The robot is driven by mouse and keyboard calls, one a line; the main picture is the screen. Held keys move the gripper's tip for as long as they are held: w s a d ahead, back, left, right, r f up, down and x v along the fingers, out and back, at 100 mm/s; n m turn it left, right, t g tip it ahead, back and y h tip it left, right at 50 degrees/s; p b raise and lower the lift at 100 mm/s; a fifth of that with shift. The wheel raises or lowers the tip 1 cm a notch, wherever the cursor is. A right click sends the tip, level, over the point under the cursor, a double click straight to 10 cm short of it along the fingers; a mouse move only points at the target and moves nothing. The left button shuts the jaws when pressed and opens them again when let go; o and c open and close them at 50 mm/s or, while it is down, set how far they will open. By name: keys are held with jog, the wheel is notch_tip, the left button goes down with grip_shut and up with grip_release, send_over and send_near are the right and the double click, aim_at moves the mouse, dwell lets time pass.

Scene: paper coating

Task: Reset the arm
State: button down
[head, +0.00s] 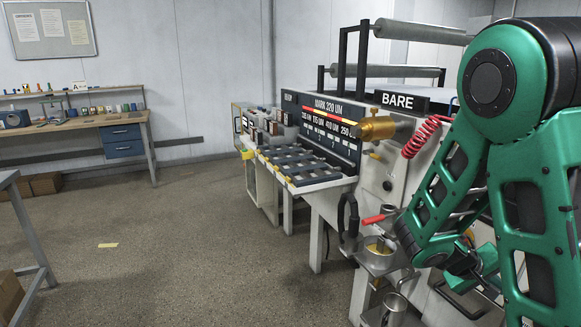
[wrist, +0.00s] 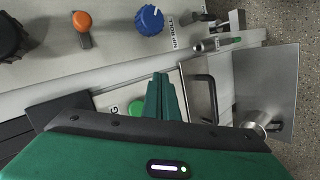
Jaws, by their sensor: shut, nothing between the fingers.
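My gripper (wrist: 165,78) shows in the wrist view with its two green fingers together and nothing between them. The fingers hang over the machine's panel, close to a green button (wrist: 136,108) that they partly cover. I cannot tell whether they touch anything. In the head view my green arm is bent along the right side, in front of the coating machine (head: 375,165). I cannot make out the fingertips there.
The wrist view shows an orange knob (wrist: 82,22), a blue knob (wrist: 150,20), a black handle (wrist: 204,95) and a metal cup (wrist: 257,124). In the head view a red-handled tool (head: 374,218) lies near my arm. Floor (head: 190,240) at left-centre is open; a workbench (head: 90,122) stands behind.

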jog(key=s+a+r+m+y, duration=0.2)
jog(key=s+a+y, duration=0.1)
jog(key=s, duration=0.4)
jog(key=s+a+r+m+g+y, duration=0.1)
jog(key=s+a+r+y, duration=0.2)
jog(key=s, duration=0.5)
jog(key=s+a+r+m+y, duration=0.2)
jog(key=s+a+y, duration=0.2)
jog(key=s, duration=0.3)
jog(key=shift+s+a+r+m+y, duration=0.15)
jog(key=shift+s+a+m+y, duration=0.05)
jog(key=shift+a+m+y, duration=0.1)
jog(key=shift+w+f+g, duration=0.25)
jog(key=shift+w+g, duration=0.05)
jog(key=shift+w, duration=0.35)
